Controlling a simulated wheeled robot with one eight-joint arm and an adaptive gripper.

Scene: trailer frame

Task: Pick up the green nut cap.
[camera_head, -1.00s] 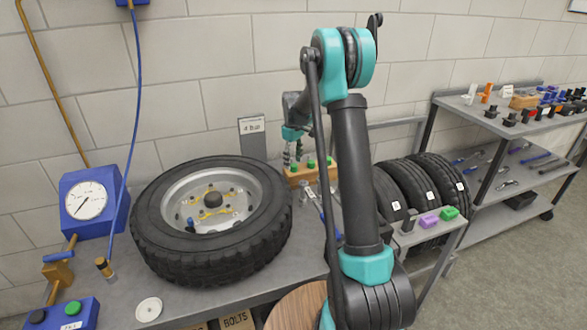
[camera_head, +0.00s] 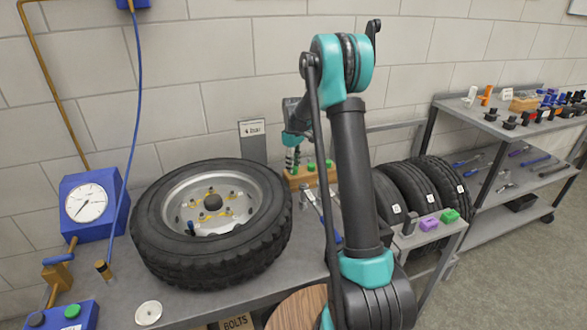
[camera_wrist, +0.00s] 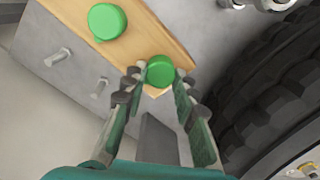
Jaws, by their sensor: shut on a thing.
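A green nut cap (camera_wrist: 160,71) sits at the end of a wooden block, between the fingertips of my gripper (camera_wrist: 161,78) in the wrist view. The fingers are shut on its sides. It appears to be still on or just over the block; I cannot tell which. A second green cap (camera_wrist: 107,22) stands on the block (camera_wrist: 150,38), clear of the fingers. In the head view my gripper (camera_head: 292,160) points down at the left end of the wooden block (camera_head: 303,181), with green caps (camera_head: 311,166) to its right.
A large tyre on a rim (camera_head: 262,225) lies on the workbench, close left of the block. A 4 bar sign (camera_head: 252,135) stands behind. Bolts (camera_wrist: 57,57) lie beside the block. Tyres (camera_head: 410,190) and a shelf (camera_head: 505,125) stand to the right.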

